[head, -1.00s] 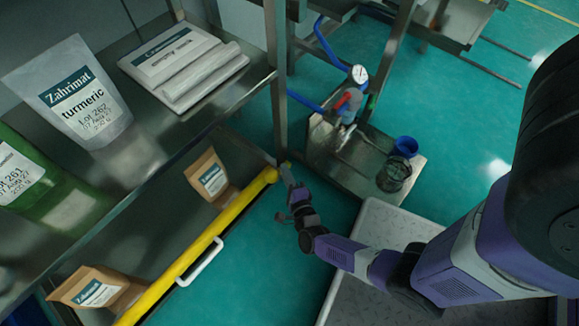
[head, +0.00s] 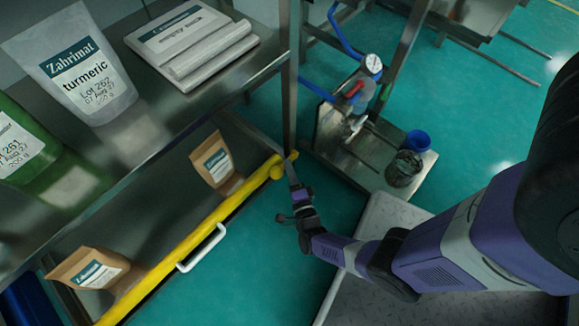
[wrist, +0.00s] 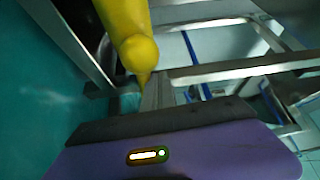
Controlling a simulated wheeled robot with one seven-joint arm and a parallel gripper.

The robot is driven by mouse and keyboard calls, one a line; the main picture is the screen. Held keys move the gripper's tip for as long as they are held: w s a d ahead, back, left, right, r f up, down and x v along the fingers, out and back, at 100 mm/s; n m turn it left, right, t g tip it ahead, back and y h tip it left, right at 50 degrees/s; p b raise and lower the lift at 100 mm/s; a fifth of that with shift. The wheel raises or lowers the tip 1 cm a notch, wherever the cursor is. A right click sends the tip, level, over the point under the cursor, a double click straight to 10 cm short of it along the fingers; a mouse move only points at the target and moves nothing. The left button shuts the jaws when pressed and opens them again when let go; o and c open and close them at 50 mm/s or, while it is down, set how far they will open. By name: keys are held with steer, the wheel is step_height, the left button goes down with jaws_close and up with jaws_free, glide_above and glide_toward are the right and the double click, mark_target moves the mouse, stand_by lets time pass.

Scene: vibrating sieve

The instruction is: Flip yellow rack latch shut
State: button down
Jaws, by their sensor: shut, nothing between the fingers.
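The yellow rack bar (head: 200,240) runs along the front of the lower shelf, with a white handle (head: 202,249) on its side. The small yellow latch (head: 293,156) shows at the bar's far end, beside the shelf post. In the wrist view the bar's rounded end (wrist: 138,52) is close ahead, with a narrow yellow piece below it. My gripper (head: 291,166) is shut and empty, its tip right by the latch. I cannot tell whether it touches. The fingers (wrist: 157,92) partly cover the latch area in the wrist view.
Paper pouches (head: 216,163) (head: 92,270) stand on the lower shelf behind the bar. A turmeric pouch (head: 75,65) and white packs (head: 190,40) sit on the upper shelf. A metal post (head: 290,80) rises by the latch. A cart with a gauge (head: 373,64) and blue cup (head: 418,142) stands to the right.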

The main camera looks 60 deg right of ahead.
stand_by(0.3)
step_height(320, 180, up, 20)
steer(key=p, duration=1.3)
